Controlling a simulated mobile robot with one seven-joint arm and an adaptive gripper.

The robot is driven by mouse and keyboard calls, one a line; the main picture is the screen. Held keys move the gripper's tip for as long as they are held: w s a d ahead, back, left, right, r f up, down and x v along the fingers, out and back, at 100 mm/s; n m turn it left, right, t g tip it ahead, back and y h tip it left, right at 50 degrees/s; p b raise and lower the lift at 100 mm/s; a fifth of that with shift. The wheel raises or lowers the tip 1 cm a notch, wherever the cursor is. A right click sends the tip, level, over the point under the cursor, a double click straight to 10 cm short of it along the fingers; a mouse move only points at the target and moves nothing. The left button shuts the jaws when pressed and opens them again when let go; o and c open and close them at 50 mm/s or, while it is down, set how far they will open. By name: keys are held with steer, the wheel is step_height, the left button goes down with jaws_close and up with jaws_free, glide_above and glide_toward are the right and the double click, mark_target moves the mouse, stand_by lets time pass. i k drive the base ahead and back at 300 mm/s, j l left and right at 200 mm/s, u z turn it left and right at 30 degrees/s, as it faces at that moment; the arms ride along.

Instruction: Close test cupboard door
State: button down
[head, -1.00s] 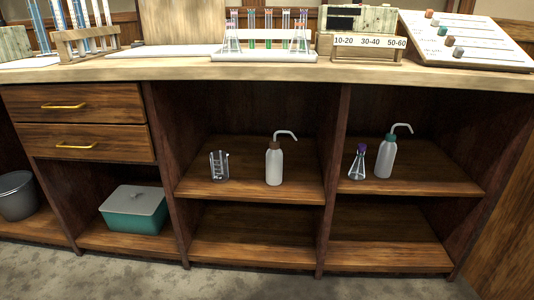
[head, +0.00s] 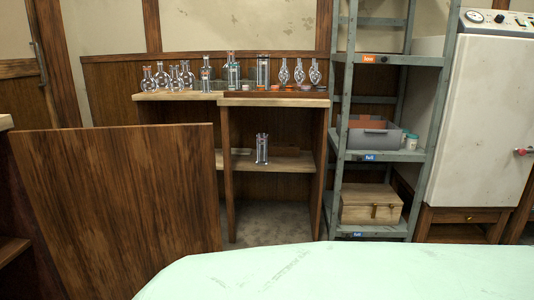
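A large plain brown wooden panel (head: 118,205) stands upright at the left of the head view and looks like an open cupboard door. No handle shows on the face toward me. Its hinge side is not clear, and I cannot tell which cupboard it belongs to. Part of a wooden unit with a pale top (head: 5,122) shows at the far left edge. Behind the panel is an open wooden shelf unit (head: 230,170) with no door visible across its right bay. My gripper is not in view.
Glass flasks (head: 175,76) line the shelf unit's top. A grey-green metal rack (head: 340,130) holds a grey bin (head: 372,135) and a wooden box (head: 370,204). A white cabinet (head: 485,120) stands right. A pale green curved surface (head: 350,275), unidentified, fills the bottom.

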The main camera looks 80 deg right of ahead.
mark_target(113, 208)
steer(key=z, duration=1.55)
steer(key=i+l+z, duration=0.1)
steer(key=z, duration=0.3)
steer(key=i+l+z, duration=0.15)
steer(key=z, duration=0.25)
steer(key=i+l+z, duration=0.1)
steer(key=z, duration=0.3)
steer(key=i, duration=0.3)
